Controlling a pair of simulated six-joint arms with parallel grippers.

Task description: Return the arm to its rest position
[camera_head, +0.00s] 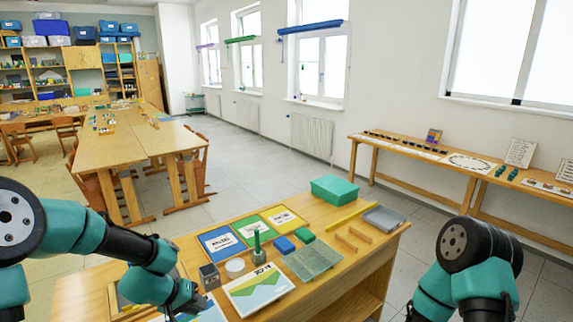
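My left arm (75,228) comes in from the left and bends down over the near left part of the table (358,262). My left gripper (192,302) is at its lower end, low beside a grey cube-shaped holder (209,276) and a landscape picture (258,290). Its fingers are small and dark, and I cannot tell whether they are open or hold anything. My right arm (470,270) shows at the lower right, beyond the table's right edge. Its gripper is out of the picture.
A green peg-like tool (257,245), blue block (284,245), grey mat (312,262), coloured cards (220,241), green box (334,190) and grey tray (384,219) crowd the table. A long side table (400,176) lines the right wall. Open floor (245,168) lies behind.

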